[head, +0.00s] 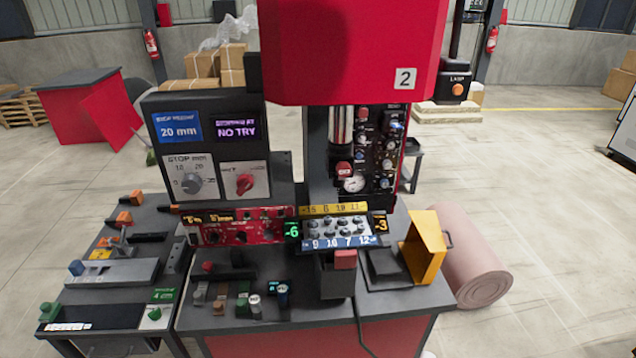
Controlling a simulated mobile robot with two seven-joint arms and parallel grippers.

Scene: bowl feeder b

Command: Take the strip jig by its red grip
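A long dark strip-like piece (236,270) lies on the front left of the grey bench, with a small red knob (208,267) at its left end; it looks like the strip jig, but it is too small to be sure. A second red part, a red block (345,259), sits on top of a dark upright box (336,282) at the bench's front middle. Neither of my grippers shows in the head view, and nothing is seen holding either red part.
Several small coloured-top pieces (243,304) stand near the front edge. A yellow bracket (424,245) is at right, a pink roll (472,262) beyond it. A side table (95,312) stands left.

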